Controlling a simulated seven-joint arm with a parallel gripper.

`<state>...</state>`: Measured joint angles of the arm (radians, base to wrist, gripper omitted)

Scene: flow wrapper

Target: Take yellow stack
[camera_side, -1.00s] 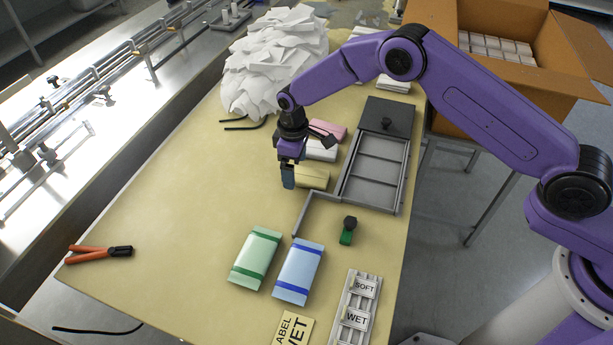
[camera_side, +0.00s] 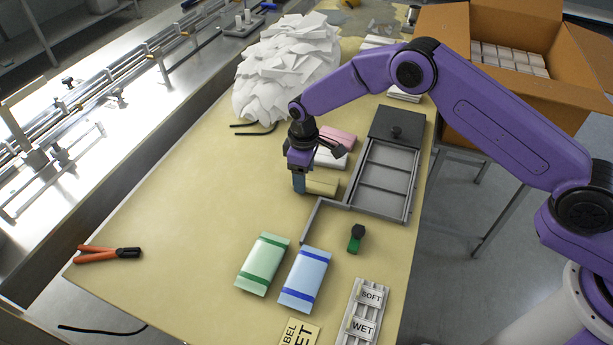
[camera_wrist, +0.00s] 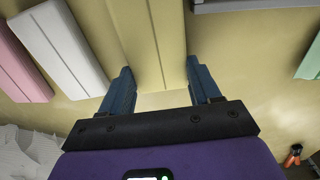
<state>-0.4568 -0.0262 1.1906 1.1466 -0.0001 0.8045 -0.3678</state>
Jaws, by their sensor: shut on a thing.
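The yellow stack (camera_side: 322,186) lies on the pale yellow table beside the tray's left side, in front of a white stack (camera_side: 331,160) and a pink stack (camera_side: 338,138). My gripper (camera_side: 301,185) is down at its left end in the side view. In the wrist view my gripper (camera_wrist: 160,82) has one blue finger on each side of the yellow stack (camera_wrist: 155,45), shut on it. The side view hides part of the stack behind the fingers. I see no clear gap under it. The white stack (camera_wrist: 62,45) and pink stack (camera_wrist: 18,65) lie to the left there.
A grey compartment tray (camera_side: 385,177) with a raised rim is close on the right. Green (camera_side: 263,264) and blue (camera_side: 305,278) packs and a green-handled tool (camera_side: 356,239) lie in front. A white sheet heap (camera_side: 288,70) stands behind. The table's left middle is clear.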

